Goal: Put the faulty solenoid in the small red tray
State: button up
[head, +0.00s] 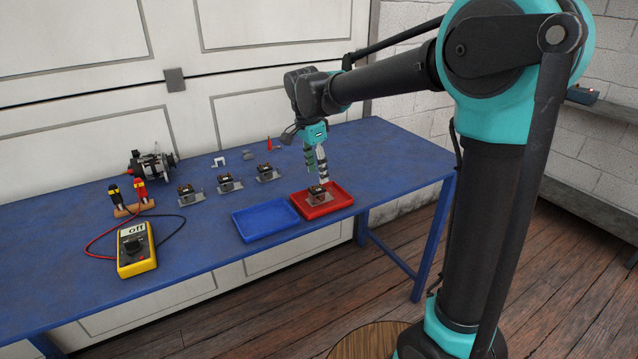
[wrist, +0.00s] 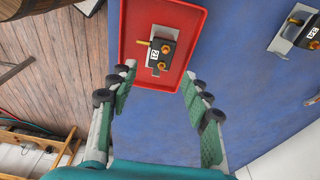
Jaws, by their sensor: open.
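One solenoid (head: 318,195), dark with brass terminals on a grey metal bracket, lies in the small red tray (head: 345,204) at the front of the table. In the wrist view this solenoid (wrist: 160,52) shows a white label that seems to read 21, and it rests inside the red tray (wrist: 189,18). My gripper (head: 318,177) is open and empty just above and behind the tray. In the wrist view its fingers (wrist: 157,85) are spread apart, with the solenoid beyond their tips. Several more solenoids (head: 225,182) stand in a row on the table to the left.
A blue tray (head: 266,219) sits just left of the red one. A yellow multimeter (head: 136,250) reading Off, its probes (head: 128,196) on a wooden stand, and an alternator (head: 150,165) are on the left. Small parts (head: 248,153) lie at the back. The table's right end is clear.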

aim_at(315, 189)
notch_tip(315, 189, up, 5)
jog(key=s+d+f+n+t+y, duration=0.1)
jog(key=s+d+f+n, duration=0.25)
jog(key=d+f, duration=0.35)
jog(key=s+d+f+n, duration=0.3)
jog(key=s+d+f, duration=0.15)
jog(key=d, duration=0.55)
jog(key=s+d+f+n+t, duration=0.2)
jog(key=s+d+f+n, duration=0.2)
jog(key=s+d+f, duration=0.4)
jog(key=s+f, duration=0.2)
jog(key=s, duration=0.1)
jog(key=shift+s+n, duration=0.25)
jog(key=shift+n, duration=0.1)
jog(key=shift+f, duration=0.1)
